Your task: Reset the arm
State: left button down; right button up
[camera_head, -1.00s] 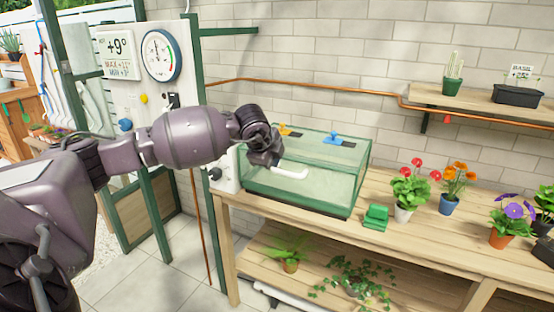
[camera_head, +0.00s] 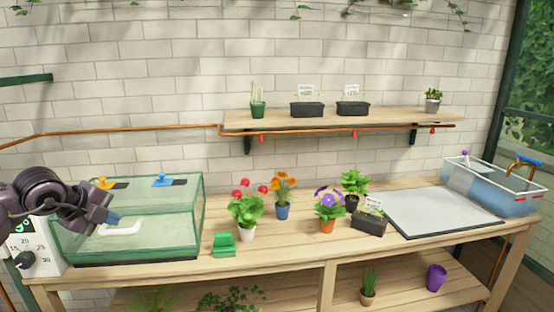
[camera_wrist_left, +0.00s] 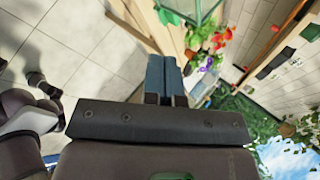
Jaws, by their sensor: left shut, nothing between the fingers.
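My left arm comes in from the left edge in the head view, and its gripper (camera_head: 113,218) is in front of the glass tank (camera_head: 160,245). In the left wrist view the two blue-grey fingers of the left gripper (camera_wrist_left: 164,75) lie side by side, shut with nothing between them. Tiled floor (camera_wrist_left: 85,55) shows beyond them on the left. My right gripper is not in the head view.
The wooden workbench (camera_head: 285,250) carries a green block (camera_head: 224,245), several potted flowers, a grey tray (camera_head: 440,211) and a water basin (camera_head: 500,190). A wall shelf (camera_head: 385,115) holds more pots. A purple pot (camera_head: 436,278) stands on the lower shelf.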

pick_arm(q)
jog(key=s+d+r+m+t+h, duration=0.1)
jog(key=d+t+h, duration=0.2)
jog(key=d+h, duration=0.3)
jog(key=d+r+m+t+h, duration=0.15)
jog(key=d+h, duration=0.25)
jog(key=d, duration=0.4)
jog(key=s+a+f+n+t+y, duration=0.15)
jog(key=s+f+n+y, duration=0.3)
jog(key=f+n, duration=0.5)
jog(key=s+a+f+n+t+y, duration=0.15)
jog(key=s+f+n+y, duration=0.35)
jog(key=f, duration=0.7)
jog(key=s+d+f+n+g+y, duration=0.1)
jog(key=s+f+n+g, duration=0.1)
jog(key=s+f+n, duration=0.3)
jog(key=s+d+f+n+g+y, duration=0.1)
jog(key=s+f+n, duration=0.3)
jog(key=s+f, duration=0.7)
jog(key=s+g+y, duration=0.1)
jog(key=s, duration=0.3)
jog(key=shift+s+d+n+g, duration=0.25)
jog(key=shift+s+n+g, duration=0.1)
jog(key=shift+s+n, duration=0.05)
jog(key=shift+f, duration=0.1)
